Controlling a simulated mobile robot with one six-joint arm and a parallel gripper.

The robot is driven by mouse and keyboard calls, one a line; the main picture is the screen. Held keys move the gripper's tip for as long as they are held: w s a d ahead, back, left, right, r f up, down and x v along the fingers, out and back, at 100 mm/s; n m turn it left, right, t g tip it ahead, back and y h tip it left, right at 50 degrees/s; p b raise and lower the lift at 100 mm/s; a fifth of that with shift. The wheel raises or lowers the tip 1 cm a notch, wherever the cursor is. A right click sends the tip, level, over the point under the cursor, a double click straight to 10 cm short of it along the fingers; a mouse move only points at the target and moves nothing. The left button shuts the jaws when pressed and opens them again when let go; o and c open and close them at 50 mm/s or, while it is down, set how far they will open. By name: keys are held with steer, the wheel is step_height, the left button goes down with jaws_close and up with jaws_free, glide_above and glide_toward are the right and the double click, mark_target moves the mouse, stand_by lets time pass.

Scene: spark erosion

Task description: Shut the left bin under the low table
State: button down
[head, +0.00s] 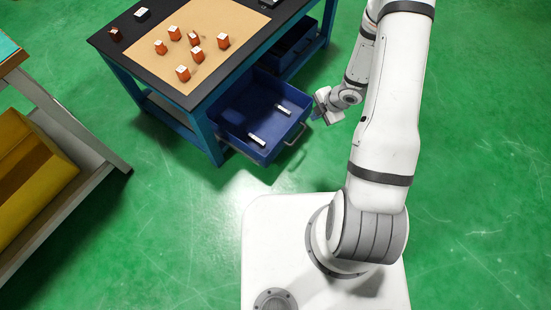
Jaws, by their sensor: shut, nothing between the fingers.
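The left blue bin (233,138) is pulled out from under the low table (112,49) and its inside shows. Two small pale pieces with dark parts (257,140) (283,109) lie in it. A grey bar handle (296,137) is on its front. My gripper (317,117) is just right of the bin's front right corner, close to the handle's upper end. It is shut and empty. Its fingertips are small and partly hidden, and I cannot tell whether they touch the bin.
A second blue bin (294,47) sits further right under the table. Several orange blocks with white tops (197,54) stand on the tan mat (235,17). A bench with a yellow bin (50,160) is at the left. Green floor (190,215) is clear in front of the bin.

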steer(key=s+a+f+n+g+y+b, duration=0.1)
steer(key=s+a+f+n+y+b, duration=0.1)
steer(key=s+f, duration=0.3)
steer(key=s+a+f+n+g+y+b, duration=0.1)
steer(key=s+a+f+g, duration=0.15)
steer(key=f, duration=0.45)
steer(key=b, duration=0.5)
glide_toward(268, 158)
steer(key=shift+n+t, duration=0.3)
steer(key=shift+t, duration=0.15)
steer(key=x, duration=0.2)
steer(key=s+x, duration=0.1)
steer(key=x, duration=0.1)
steer(key=shift+a+f, duration=0.15)
